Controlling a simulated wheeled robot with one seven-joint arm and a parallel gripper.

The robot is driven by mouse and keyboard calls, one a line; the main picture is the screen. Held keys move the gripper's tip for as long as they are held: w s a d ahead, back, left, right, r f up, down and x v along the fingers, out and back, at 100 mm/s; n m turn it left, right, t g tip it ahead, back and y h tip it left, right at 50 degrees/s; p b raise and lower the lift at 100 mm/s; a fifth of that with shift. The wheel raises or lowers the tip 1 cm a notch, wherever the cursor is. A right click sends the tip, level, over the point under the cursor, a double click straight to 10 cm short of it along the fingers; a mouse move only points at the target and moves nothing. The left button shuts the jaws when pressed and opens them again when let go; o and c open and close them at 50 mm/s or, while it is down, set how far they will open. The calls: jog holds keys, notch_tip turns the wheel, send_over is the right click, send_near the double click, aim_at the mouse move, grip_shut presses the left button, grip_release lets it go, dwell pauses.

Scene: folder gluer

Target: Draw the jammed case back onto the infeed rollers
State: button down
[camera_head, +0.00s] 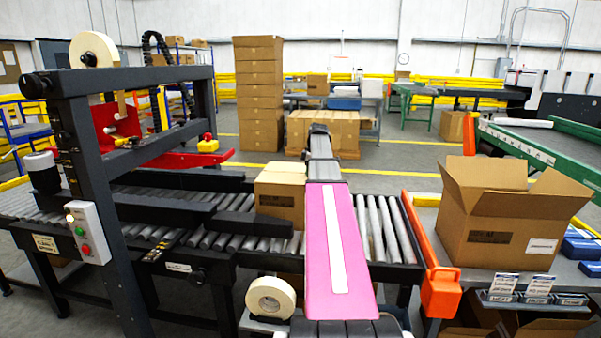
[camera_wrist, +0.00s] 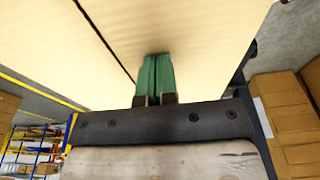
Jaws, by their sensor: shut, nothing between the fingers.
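The closed brown case (camera_head: 279,192) sits on the roller conveyor, at the right end of the dark guide rails that lead into the taping machine. The infeed rollers (camera_head: 383,228) lie bare to its right. My pink arm reaches over the conveyor just right of the case; my gripper's fingers cannot be made out in the head view. In the wrist view my gripper (camera_wrist: 155,80) shows green fingers shut together, with nothing between them. Their tips are at or very close to a broad cardboard surface (camera_wrist: 210,45), probably the case; contact cannot be told.
The machine's dark frame (camera_head: 95,150) and red arm (camera_head: 165,160) stand at left. An orange post (camera_head: 438,285) is at the conveyor's right end. An open carton (camera_head: 505,215) stands on the right bench. A tape roll (camera_head: 271,299) is in front.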

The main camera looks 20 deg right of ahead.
jog(key=s+d, duration=1.1)
jog(key=d, duration=0.5)
jog(key=shift+s+d+f, duration=0.15)
jog(key=shift+f, duration=0.3)
jog(key=shift+w+r, duration=0.2)
jog(key=shift+r, duration=0.55)
jog(key=s+d, duration=0.6)
jog(key=d, duration=0.4)
jog(key=shift+s, duration=0.4)
jog(key=shift+r, duration=0.1)
